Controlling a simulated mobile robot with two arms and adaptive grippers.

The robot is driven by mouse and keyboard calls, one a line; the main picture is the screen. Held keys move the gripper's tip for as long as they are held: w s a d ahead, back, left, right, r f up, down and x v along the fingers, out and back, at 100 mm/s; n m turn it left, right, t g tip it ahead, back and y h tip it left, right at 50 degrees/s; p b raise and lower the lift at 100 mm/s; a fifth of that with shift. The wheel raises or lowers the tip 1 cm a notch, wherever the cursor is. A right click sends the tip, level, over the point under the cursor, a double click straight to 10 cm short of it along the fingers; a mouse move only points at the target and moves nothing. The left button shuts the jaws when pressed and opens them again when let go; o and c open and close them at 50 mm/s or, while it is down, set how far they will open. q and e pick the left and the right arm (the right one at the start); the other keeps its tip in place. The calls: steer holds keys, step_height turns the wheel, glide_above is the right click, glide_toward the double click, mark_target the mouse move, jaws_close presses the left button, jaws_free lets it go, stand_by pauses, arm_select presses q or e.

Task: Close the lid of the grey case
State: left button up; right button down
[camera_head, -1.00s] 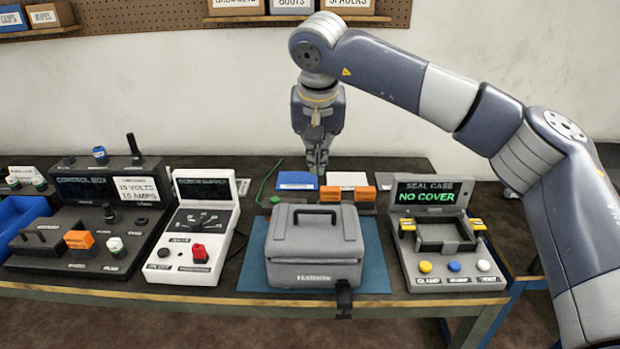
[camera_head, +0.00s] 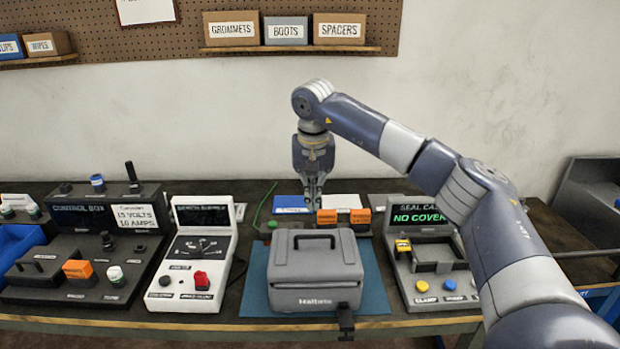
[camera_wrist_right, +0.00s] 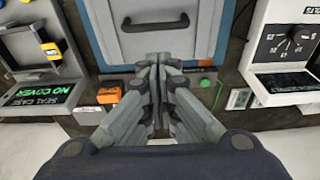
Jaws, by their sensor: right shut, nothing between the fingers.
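The grey case (camera_head: 314,275) sits on a blue mat (camera_head: 257,290) in the middle of the bench. Its lid (camera_head: 316,250) lies down over the body, with a dark handle on top. My left gripper is not in view.
Orange blocks (camera_head: 327,217) stand behind the case beside my gripper. A white meter box (camera_head: 198,270) and a black control box (camera_head: 90,260) are at left. The seal case station (camera_head: 425,270), reading NO COVER, is at right, partly behind my arm.

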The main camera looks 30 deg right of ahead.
steer(key=p, duration=0.1)
glide_above(313, 244)
step_height(313, 244, down, 5)
steer(key=shift+f, duration=0.65)
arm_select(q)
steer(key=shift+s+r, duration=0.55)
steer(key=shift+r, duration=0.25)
arm_select(e)
steer(key=shift+f, duration=0.1)
